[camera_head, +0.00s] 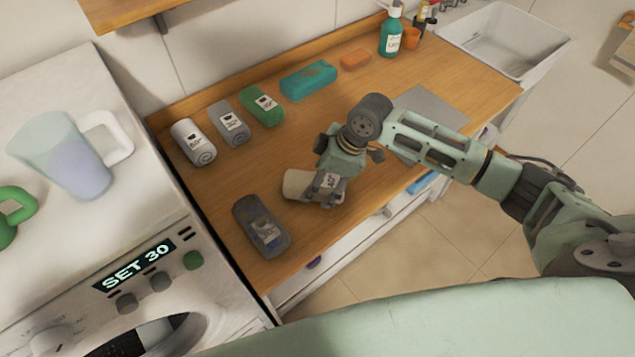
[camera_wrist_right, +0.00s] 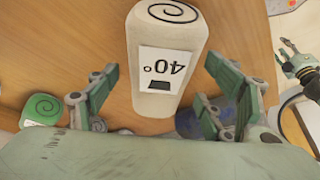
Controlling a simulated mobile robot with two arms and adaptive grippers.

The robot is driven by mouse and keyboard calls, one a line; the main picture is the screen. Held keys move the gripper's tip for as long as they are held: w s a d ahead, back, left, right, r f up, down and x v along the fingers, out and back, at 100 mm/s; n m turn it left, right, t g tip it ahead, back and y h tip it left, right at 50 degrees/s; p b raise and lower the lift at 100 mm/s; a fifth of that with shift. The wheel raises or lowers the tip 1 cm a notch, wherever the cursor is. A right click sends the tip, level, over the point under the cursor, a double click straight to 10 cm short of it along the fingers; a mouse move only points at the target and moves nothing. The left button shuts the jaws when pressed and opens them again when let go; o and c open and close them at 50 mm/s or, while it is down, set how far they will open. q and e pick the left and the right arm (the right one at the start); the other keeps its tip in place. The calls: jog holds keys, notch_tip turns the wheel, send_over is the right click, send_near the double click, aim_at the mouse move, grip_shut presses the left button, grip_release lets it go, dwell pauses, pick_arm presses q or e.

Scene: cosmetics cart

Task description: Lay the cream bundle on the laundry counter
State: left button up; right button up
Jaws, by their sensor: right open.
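The cream bundle (camera_head: 299,184), a rolled cloth with a white label, lies on the wooden laundry counter (camera_head: 262,158) near its front edge. My right gripper (camera_head: 326,196) is at its right end and hides part of it. In the right wrist view the cream bundle (camera_wrist_right: 165,60) shows a spiral end and a 40° label. The open fingers of my right gripper (camera_wrist_right: 165,105) stand on either side of it, with gaps visible. A green robot hand, apparently my left gripper (camera_wrist_right: 300,68), is small at the right edge there; its opening is unclear.
A dark grey bundle (camera_head: 262,226) lies to the left. A grey mat (camera_head: 425,101) lies behind my arm. Bare wood surrounds the cream bundle's left side.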

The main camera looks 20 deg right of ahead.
jog(key=b+v, duration=0.1)
jog(key=v, duration=0.9)
jog(key=shift+s+d+r+b, duration=0.1)
jog(key=shift+b, duration=0.3)
